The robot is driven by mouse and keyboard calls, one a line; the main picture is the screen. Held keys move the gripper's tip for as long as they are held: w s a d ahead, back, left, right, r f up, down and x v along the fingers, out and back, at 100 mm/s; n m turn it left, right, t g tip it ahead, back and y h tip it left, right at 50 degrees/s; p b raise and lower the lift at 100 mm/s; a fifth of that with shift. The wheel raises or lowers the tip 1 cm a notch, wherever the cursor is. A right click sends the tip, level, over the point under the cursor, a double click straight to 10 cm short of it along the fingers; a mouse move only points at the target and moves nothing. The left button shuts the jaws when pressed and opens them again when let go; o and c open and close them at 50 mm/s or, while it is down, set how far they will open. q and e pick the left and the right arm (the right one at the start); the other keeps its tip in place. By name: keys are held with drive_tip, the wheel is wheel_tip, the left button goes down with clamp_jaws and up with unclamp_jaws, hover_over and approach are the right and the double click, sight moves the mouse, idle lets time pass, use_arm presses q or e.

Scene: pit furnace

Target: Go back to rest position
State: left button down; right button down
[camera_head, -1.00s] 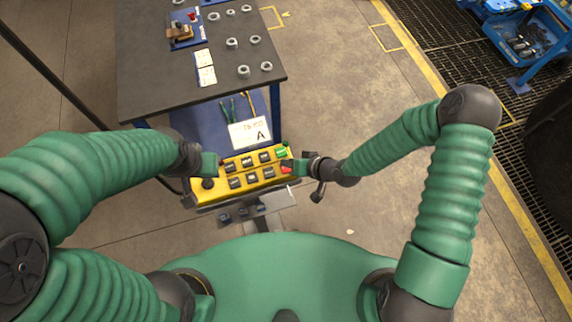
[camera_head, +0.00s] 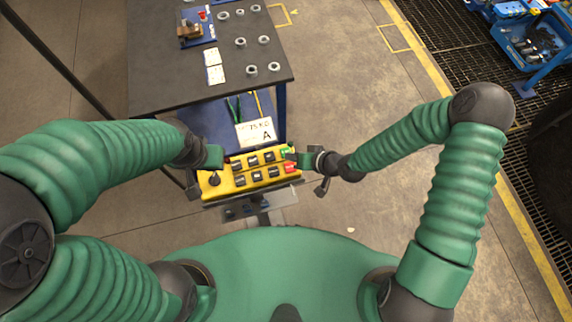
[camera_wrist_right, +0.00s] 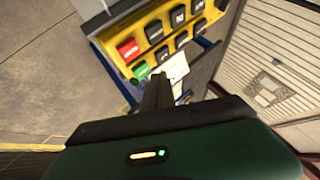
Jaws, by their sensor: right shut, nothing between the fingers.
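The yellow control panel (camera_head: 225,189) stands in front of me, with black buttons, a green button (camera_head: 287,152) and a red button (camera_head: 291,168) at its right end. My right gripper (camera_head: 296,156) is at the panel's right edge, beside the green button, shut and empty. In the right wrist view its fingers (camera_wrist_right: 158,92) are together, just below the green button (camera_wrist_right: 141,70); the red button (camera_wrist_right: 128,47) is clear of them. I cannot tell whether they touch the panel. My left gripper (camera_head: 222,156) is by the panel's upper left corner; its fingers are unclear.
A dark-topped workbench (camera_head: 160,75) with several metal nuts stands behind the panel. A paper sign marked A (camera_head: 255,133) is just behind the panel. A blue cart (camera_head: 530,50) stands at the far right.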

idle(0.7)
drive_tip(key=s+d+f+g+h+b, duration=0.1)
drive_tip(key=d+f+h+b, duration=0.2)
drive_tip(key=d+b, duration=0.25)
drive_tip(key=s+d+f+g+h+b, duration=0.1)
drive_tip(key=s+d+f+h+b, duration=0.1)
drive_tip(key=d+b, duration=0.35)
drive_tip(key=s+d+r+m+h+b, duration=0.1)
drive_tip(key=s+d+r+h+b, duration=0.1)
drive_tip(key=s+d+b, duration=0.4)
drive_tip(key=shift+s+d+r+m+g, duration=0.3)
drive_tip(key=shift+d+r, duration=0.45)
drive_tip(key=shift+d, duration=0.2)
drive_tip(key=shift+s, duration=0.15)
drive_tip(key=shift+a, duration=0.1)
